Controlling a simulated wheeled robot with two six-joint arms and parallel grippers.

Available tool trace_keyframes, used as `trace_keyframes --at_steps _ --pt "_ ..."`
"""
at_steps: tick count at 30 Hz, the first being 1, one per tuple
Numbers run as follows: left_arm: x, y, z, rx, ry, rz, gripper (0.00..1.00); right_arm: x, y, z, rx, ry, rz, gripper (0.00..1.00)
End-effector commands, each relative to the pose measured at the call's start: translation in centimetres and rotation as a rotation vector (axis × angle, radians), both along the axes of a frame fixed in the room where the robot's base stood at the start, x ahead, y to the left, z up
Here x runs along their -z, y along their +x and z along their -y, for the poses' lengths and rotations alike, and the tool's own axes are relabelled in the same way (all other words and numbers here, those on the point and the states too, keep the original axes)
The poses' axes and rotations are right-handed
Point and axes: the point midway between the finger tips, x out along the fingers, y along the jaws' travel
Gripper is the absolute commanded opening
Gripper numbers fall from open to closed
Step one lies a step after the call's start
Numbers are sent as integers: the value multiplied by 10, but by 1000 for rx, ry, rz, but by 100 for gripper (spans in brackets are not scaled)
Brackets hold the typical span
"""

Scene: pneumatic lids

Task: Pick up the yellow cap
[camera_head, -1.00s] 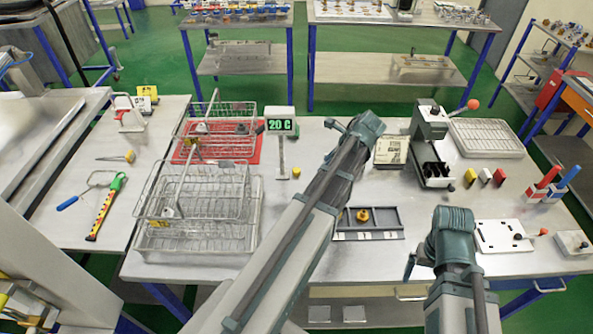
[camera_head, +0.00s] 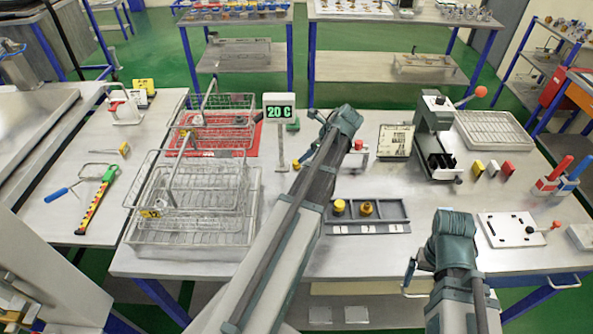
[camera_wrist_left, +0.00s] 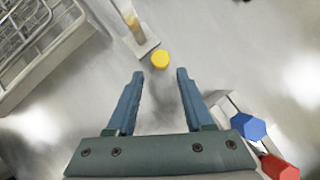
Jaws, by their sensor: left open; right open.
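The small round yellow cap (camera_wrist_left: 160,59) lies on the metal table in the left wrist view, close to the foot of a post. My left gripper (camera_wrist_left: 159,75) is open and empty, with the cap just beyond and between the lines of its two fingertips.
The post with the "20 C" display (camera_head: 279,108) stands left of my left gripper. Wire baskets (camera_head: 190,205) fill the left of the table. A dark tray (camera_head: 385,228) holds a yellow piece (camera_head: 339,206) and a brass piece (camera_head: 367,208). Blue (camera_wrist_left: 248,126) and red (camera_wrist_left: 280,167) caps sit nearby.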

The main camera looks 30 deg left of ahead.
Motion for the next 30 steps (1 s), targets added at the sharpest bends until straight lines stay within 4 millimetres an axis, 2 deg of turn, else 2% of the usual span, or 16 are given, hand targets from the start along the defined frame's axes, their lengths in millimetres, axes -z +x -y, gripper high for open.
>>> trace_keyframes --at_steps 1,11,21,30 --pt "9 0 -3 -1 0 1 52 9 0 0 0 0 0 96" --pt "14 0 -9 -1 0 1 52 14 0 0 0 0 0 96" --pt "50 2 -35 -2 -1 1 52 50 0 0 0 0 0 96" --pt "49 1 -37 0 -1 0 50 49 0 0 0 0 0 96"
